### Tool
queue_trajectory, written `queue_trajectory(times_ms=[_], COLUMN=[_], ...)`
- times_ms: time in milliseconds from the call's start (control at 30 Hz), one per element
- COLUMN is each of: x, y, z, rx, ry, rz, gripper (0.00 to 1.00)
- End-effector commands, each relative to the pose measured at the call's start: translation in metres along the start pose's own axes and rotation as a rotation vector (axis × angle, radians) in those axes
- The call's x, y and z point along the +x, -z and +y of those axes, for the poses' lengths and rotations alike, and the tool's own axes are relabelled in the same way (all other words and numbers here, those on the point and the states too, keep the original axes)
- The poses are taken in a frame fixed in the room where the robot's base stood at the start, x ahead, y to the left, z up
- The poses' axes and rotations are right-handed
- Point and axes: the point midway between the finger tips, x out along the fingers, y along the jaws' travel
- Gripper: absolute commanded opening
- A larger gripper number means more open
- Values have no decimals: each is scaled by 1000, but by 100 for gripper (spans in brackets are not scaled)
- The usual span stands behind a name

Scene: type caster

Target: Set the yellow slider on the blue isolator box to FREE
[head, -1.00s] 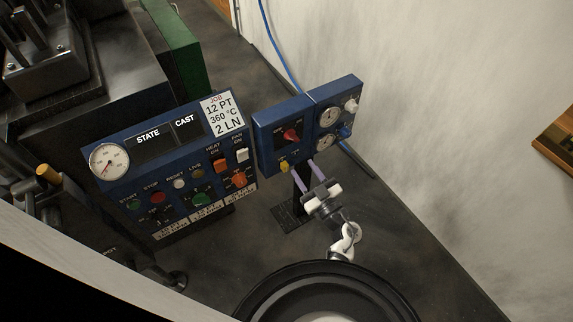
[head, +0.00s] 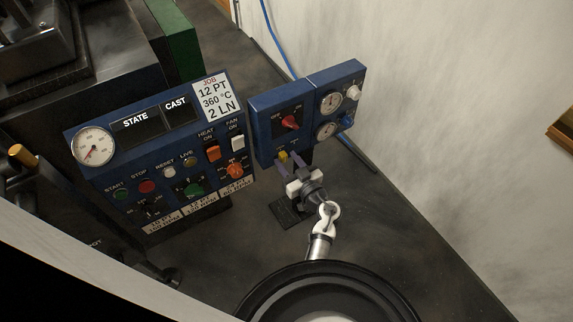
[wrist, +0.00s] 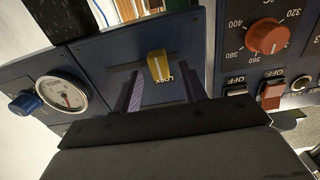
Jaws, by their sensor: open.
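The blue isolator box (head: 262,122) hangs right of the control panel in the head view, with a red rotary knob (head: 290,123) on its face. The yellow slider (head: 283,156) is at the box's lower edge.
The control panel (head: 110,165) with switches and an orange knob (wrist: 268,37) stands close beside the box. A gauge box (head: 352,72) with two dials and knobs adjoins its right side. A blue cable (head: 272,36) runs behind.

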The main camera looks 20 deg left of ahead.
Motion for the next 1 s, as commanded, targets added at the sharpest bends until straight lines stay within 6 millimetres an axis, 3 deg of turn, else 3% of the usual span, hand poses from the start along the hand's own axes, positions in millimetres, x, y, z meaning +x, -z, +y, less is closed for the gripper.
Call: queue_trajectory(times_ms=[133, 433, 767, 1000], x=[10, 12, 12, 12], y=[0, 1, 1, 1], z=[0, 0, 0, 1], rx=[-1, 0, 0, 0], ry=[1, 0, 0, 0], rz=[2, 1, 1, 1], gripper=[42, 42, 0, 0])
